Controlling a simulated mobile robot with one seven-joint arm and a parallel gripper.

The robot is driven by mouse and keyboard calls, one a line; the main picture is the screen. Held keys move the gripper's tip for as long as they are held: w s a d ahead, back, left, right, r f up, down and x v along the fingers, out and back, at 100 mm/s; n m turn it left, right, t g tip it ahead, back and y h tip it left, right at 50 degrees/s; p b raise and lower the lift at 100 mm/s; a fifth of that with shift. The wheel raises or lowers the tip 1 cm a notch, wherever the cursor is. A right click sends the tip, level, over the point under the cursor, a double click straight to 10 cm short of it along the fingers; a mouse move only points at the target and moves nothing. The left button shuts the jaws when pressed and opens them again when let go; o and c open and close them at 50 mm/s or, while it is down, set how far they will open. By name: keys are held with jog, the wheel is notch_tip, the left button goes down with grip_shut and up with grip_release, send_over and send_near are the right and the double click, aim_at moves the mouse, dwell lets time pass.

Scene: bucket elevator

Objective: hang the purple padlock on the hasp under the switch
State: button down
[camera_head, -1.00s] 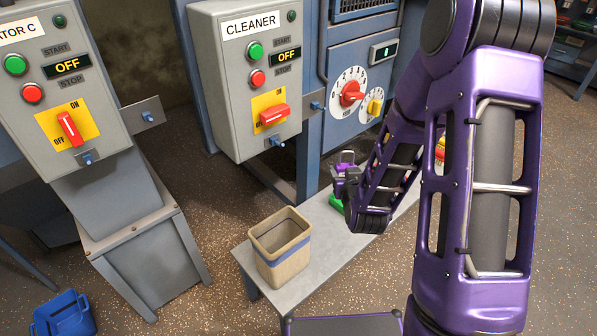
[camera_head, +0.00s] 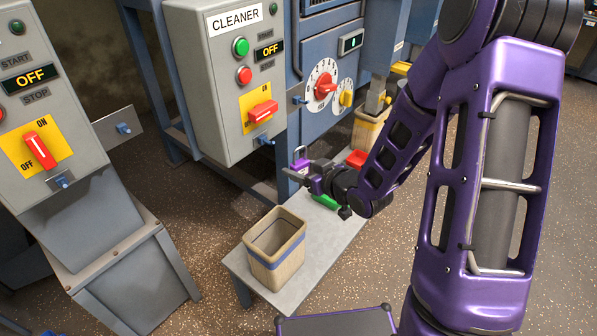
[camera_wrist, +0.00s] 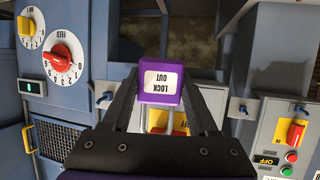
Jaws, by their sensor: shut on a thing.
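The purple padlock (camera_head: 301,164) is between the fingers of my gripper (camera_head: 300,173), its shackle upward in the head view. In the wrist view the padlock (camera_wrist: 160,79) shows a white "LOCK OUT" label, upside down, between the two dark fingers of my gripper (camera_wrist: 160,97). The CLEANER box has a red switch (camera_head: 262,111) on a yellow plate, with a small blue hasp (camera_head: 265,141) under it. My gripper is below and right of this hasp, apart from it. Another red switch (camera_head: 39,150), on the left box, has its own blue hasp (camera_head: 62,181).
A grey bench (camera_head: 325,238) below the gripper carries a wooden bin (camera_head: 275,262) and a green item (camera_head: 326,202). The blue FEED panel with a red dial (camera_head: 325,85) stands behind. A grey plate with a blue pin (camera_head: 124,128) juts out from the left box.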

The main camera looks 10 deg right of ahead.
jog(key=shift+s+a, duration=0.1)
jog(key=shift+a, duration=0.1)
jog(key=shift+w+a, duration=0.45)
jog(key=shift+a, duration=0.1)
jog(key=w+a, duration=0.3)
jog(key=shift+w+a+b, duration=0.1)
jog(key=shift+w+b, duration=0.05)
jog(key=shift+b, duration=0.15)
dwell(0.6)
jog(key=shift+w+a+b, duration=0.55)
jog(key=shift+w+a, duration=0.6)
jog(key=shift+f+b, duration=0.8)
dwell(0.4)
